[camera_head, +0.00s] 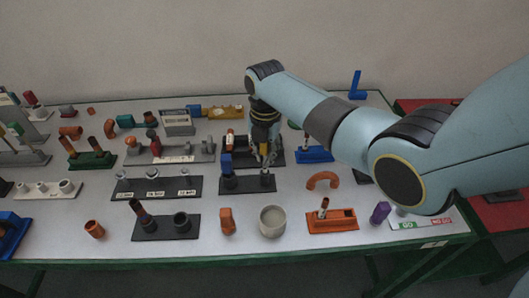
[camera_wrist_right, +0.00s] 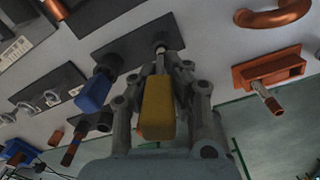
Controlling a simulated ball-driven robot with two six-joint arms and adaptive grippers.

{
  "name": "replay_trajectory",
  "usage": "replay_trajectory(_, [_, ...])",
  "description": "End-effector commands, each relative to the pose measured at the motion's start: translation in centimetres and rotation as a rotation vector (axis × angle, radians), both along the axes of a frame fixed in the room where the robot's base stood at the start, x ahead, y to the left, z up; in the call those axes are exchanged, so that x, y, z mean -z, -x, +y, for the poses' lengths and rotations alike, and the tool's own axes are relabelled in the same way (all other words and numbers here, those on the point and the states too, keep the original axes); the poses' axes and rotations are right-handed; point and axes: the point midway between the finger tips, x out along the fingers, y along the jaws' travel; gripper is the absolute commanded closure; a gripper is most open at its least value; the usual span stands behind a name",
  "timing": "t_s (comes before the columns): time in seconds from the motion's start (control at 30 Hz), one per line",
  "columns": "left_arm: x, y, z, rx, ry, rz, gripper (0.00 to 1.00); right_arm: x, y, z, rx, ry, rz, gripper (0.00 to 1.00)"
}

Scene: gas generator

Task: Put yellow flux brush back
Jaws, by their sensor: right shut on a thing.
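My right gripper (camera_head: 265,160) is over the dark holder (camera_head: 250,182) near the middle of the table. In the right wrist view my right gripper (camera_wrist_right: 160,75) is shut on the yellow flux brush (camera_wrist_right: 158,108), with a finger on each side of it. The brush's thin end points at the dark holder (camera_wrist_right: 125,48); I cannot tell whether it is inside a socket. A blue-handled brush (camera_wrist_right: 93,93) stands at the same holder, and it shows in the head view (camera_head: 226,161) left of my gripper. My left gripper is not in view.
An orange holder (camera_head: 345,221) with a brush stands at the front right. A copper elbow (camera_head: 322,178) lies behind it, and a grey cup (camera_head: 272,221) stands in front of the dark holder. A long dark rack (camera_head: 158,188) is to the left.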

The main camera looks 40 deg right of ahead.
Motion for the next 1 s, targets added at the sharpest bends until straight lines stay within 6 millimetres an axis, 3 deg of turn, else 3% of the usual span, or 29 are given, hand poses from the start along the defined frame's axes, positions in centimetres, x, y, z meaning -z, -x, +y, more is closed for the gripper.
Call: replay_trajectory(1.0, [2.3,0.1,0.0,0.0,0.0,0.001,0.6,3.1,0.0,0.0,0.0,-0.001,-0.001,1.0])
